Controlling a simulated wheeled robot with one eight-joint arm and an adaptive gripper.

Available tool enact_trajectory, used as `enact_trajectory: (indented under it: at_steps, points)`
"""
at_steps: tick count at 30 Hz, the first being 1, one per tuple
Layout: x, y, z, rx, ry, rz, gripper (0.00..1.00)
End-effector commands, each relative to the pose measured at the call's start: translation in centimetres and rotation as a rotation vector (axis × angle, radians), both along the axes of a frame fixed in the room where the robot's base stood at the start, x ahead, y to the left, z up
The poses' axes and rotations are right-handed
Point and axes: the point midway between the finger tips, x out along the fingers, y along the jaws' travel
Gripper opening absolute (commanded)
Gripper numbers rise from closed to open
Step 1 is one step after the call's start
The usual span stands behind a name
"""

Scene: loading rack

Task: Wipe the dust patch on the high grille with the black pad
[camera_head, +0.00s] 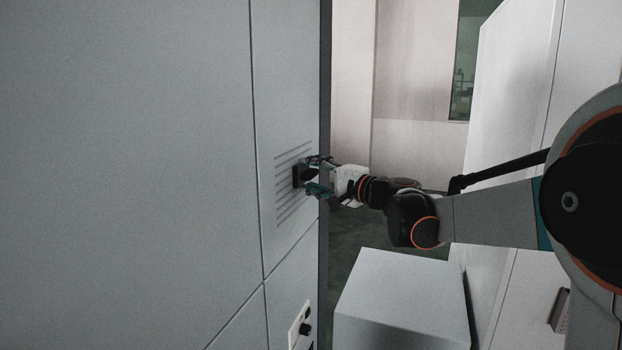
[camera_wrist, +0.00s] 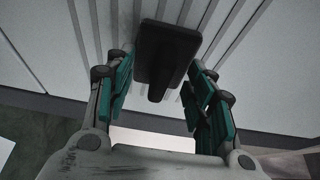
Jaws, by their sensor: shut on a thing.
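The black pad (camera_head: 297,176) is held up against the slotted grille (camera_head: 290,208) on the tall grey panel, touching or very near it. In the wrist view the pad (camera_wrist: 168,50) shows as a dark rounded rectangle with a short handle, in front of the grille slots (camera_wrist: 223,25). My gripper (camera_head: 318,177) is shut on the pad's handle, its teal-lined fingers (camera_wrist: 160,88) on either side. I cannot make out a dust patch; the pad and fingers hide part of the grille.
A white box (camera_head: 402,292) stands below my arm. A small control plate with black knobs (camera_head: 300,325) is low on the panel. The panel ends at a dark vertical edge (camera_head: 324,110) right of the grille. A tall white cabinet (camera_head: 512,80) stands on the right.

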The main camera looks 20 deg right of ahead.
Motion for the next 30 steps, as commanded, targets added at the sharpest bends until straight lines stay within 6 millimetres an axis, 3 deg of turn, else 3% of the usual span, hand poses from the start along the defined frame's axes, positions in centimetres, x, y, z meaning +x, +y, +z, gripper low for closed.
enact_trajectory:
  at_steps: [30]
  points:
    - [4.7,-3.2,0.0,0.000,0.000,0.001,0.30]
